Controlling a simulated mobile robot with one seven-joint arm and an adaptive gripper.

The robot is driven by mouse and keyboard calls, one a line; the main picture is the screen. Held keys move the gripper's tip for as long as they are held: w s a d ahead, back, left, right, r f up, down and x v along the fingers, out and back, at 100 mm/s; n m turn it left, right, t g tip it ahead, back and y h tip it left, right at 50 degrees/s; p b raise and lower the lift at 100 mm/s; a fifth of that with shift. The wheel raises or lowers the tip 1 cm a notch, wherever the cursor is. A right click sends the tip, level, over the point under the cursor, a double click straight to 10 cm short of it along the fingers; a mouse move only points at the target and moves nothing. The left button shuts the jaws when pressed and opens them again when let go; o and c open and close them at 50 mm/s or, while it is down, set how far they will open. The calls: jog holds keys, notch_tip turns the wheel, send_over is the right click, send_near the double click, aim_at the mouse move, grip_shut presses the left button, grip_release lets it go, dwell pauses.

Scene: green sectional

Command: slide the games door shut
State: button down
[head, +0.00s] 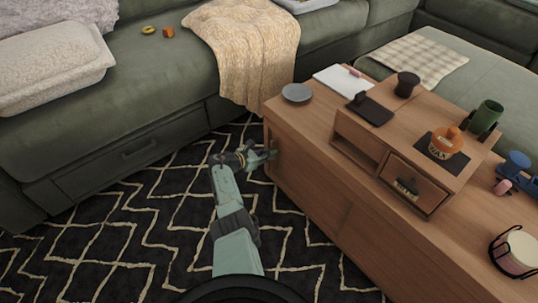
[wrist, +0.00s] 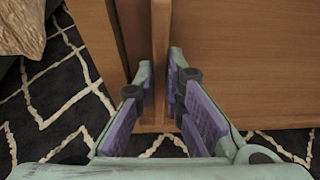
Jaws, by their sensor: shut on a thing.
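The wooden cabinet (head: 375,235) runs diagonally across the right of the head view. Its games door seems to be the plain front panel (head: 305,185) near the left end; a faint seam shows farther right. My gripper (head: 272,155) is at the cabinet's left front end. In the wrist view my gripper (wrist: 162,66) has its two purple-padded fingers on either side of an upright wooden strip (wrist: 160,30), shut on it. The strip looks like the door's pull or edge. A wide wood panel (wrist: 245,60) lies right of it, with a dark narrow band to its left. The door's track is hidden.
The green sofa (head: 130,115) with a beige throw (head: 247,50) stands behind and left. The patterned rug (head: 130,240) is clear in front of the cabinet. On the cabinet top are a grey dish (head: 297,93), an orange jar (head: 446,143) and a small drawer unit (head: 413,185).

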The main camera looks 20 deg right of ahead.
jog(key=c, duration=1.7)
grip_release()
jog(key=shift+w+a, duration=0.1)
jog(key=shift+w, duration=0.25)
jog(key=shift+s, duration=0.1)
jog(key=v, duration=1.2)
jog(key=shift+s+r, duration=0.1)
